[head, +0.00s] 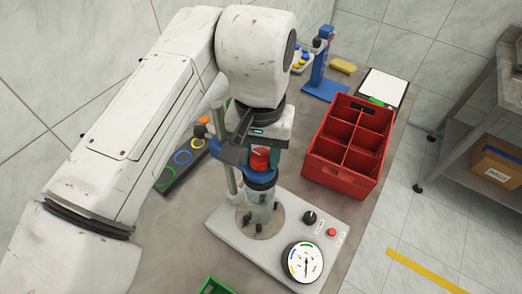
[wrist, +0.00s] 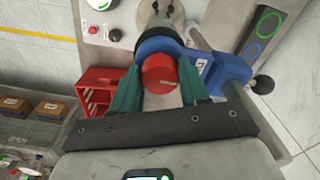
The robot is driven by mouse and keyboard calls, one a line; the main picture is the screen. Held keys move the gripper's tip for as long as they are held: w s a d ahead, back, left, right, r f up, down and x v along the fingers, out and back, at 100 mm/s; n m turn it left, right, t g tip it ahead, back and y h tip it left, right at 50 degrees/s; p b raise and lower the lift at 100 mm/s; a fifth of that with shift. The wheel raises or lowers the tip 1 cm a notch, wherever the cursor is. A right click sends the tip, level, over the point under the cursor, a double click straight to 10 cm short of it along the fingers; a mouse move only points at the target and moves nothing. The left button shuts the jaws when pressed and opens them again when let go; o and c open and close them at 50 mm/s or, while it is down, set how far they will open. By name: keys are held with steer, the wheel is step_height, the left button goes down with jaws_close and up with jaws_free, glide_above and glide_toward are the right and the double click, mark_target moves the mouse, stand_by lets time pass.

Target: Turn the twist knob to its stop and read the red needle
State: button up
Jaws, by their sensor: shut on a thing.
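A red knob (wrist: 160,73) with a white line on its top sits between the teal fingers of my gripper (wrist: 157,78), which is shut on it. In the head view the red knob (head: 259,159) shows under my wrist, above a blue clamp (head: 262,181) and a clear cylinder (head: 259,209). The round white dial (head: 303,262) has coloured marks on its rim and a thin dark-looking needle. I cannot make out a red needle or its reading. The dial is cut off at the top of the wrist view (wrist: 99,4).
The grey tester base (head: 228,230) carries a small black knob (head: 309,217) and a red button (head: 332,232). A red crate (head: 352,180) stands to the right. A green bin edge (head: 216,286) is in front. A metal post (head: 223,135) stands close by my gripper.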

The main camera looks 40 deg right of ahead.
steer(key=c, duration=0.4)
steer(key=m, duration=0.4)
steer(key=shift+m, duration=0.3)
steer(key=m, duration=0.5)
steer(key=shift+b, duration=0.3)
steer(key=o, duration=1)
